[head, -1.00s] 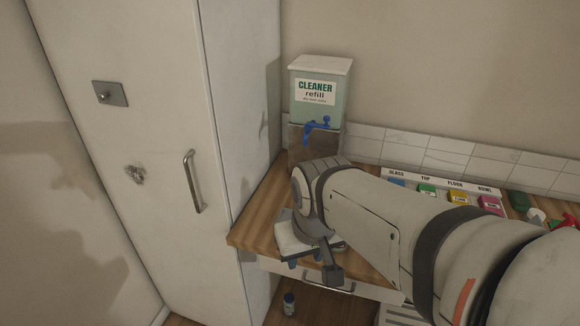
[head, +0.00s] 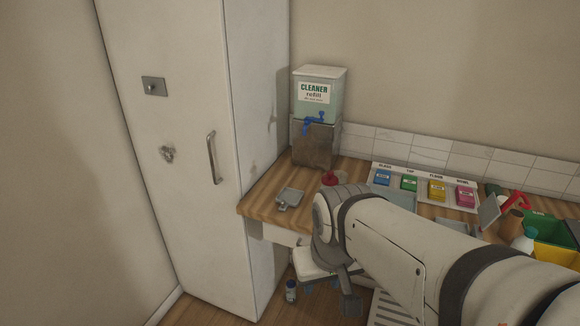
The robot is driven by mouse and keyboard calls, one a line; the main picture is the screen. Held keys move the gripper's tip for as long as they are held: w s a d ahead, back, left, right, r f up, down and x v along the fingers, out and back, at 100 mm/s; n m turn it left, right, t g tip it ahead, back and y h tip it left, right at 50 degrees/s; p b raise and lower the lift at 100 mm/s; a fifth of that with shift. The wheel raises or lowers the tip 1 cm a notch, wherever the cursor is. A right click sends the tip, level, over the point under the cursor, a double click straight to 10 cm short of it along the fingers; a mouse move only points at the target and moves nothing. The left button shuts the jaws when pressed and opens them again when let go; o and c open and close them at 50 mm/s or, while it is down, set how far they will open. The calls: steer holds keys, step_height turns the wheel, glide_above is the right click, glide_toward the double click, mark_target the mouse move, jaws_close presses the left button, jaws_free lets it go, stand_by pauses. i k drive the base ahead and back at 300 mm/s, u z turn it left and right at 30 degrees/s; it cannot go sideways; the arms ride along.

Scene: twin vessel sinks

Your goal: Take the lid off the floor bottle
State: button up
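A cleaner refill dispenser (head: 317,118) with a blue tap stands at the back of the wooden counter (head: 262,203). Coloured blocks sit on a labelled strip (head: 406,169). A green and yellow bin (head: 555,235) stands right.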

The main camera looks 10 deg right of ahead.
mark_target(329, 179)
steer(key=z, duration=0.2)
steer(key=i, duration=0.85)
steer(key=u, duration=0.1)
